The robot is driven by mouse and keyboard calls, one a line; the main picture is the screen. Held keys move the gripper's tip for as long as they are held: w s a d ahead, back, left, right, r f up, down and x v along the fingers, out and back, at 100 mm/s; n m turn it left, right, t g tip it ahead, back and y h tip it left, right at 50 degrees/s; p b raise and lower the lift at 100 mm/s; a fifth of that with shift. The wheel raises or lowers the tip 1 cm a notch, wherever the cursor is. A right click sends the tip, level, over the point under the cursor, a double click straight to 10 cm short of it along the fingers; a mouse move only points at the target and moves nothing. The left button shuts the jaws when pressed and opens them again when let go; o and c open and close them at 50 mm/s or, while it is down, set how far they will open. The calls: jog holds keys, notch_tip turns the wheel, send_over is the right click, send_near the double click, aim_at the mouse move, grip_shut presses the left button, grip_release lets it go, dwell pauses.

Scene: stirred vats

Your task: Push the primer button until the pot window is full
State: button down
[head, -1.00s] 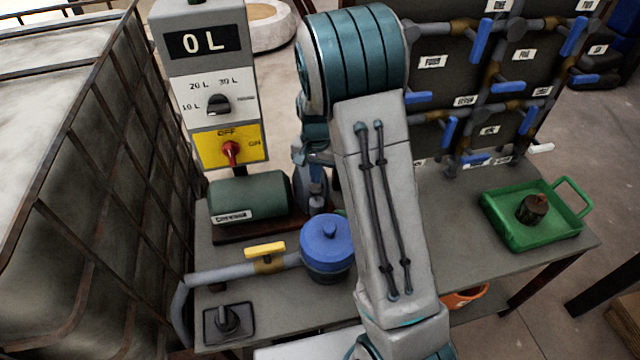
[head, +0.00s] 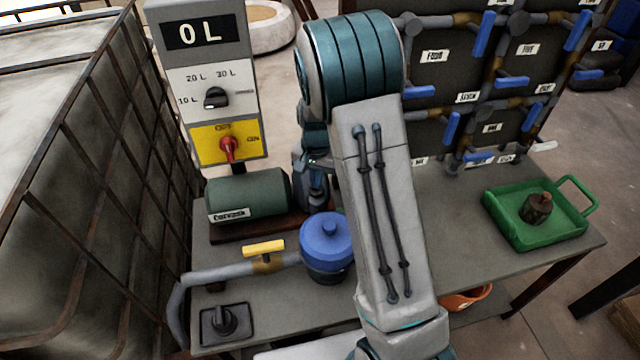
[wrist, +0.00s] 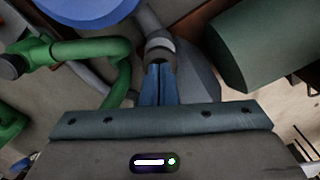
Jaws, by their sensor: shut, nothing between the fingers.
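The pot (head: 327,262) with its blue lid stands on the bench, left of my arm. The edge of the lid also shows at the top left of the wrist view (wrist: 85,8). I cannot make out the pot window. My gripper (wrist: 160,72) is shut and empty, its fingertips at or very near a round grey capped part (wrist: 158,45) between the pot and the green motor (head: 248,196). This part may be the primer button; I cannot tell if the tips touch it. In the head view my gripper (head: 318,200) is behind the pot, partly hidden.
A control box (head: 205,75) reading 0 L stands behind the motor, its red switch (head: 229,149) below. A yellow-handled valve (head: 264,248) sits on the pipe. A green tray (head: 540,240) is at right. A caged tank (head: 70,190) stands left. Blue-handled pipework (head: 480,90) is behind.

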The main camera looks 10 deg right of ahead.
jog(key=shift+f, duration=0.4)
jog(key=shift+r+p, duration=1.1)
jog(key=shift+r, duration=0.8)
jog(key=shift+f, duration=0.2)
jog(key=shift+r, duration=0.15)
dwell(0.4)
jog(key=shift+b, duration=0.3)
jog(key=shift+f+b, duration=1.4)
jog(key=shift+f, duration=0.55)
jog(key=shift+r+p, duration=1.5)
jog(key=shift+r, duration=0.7)
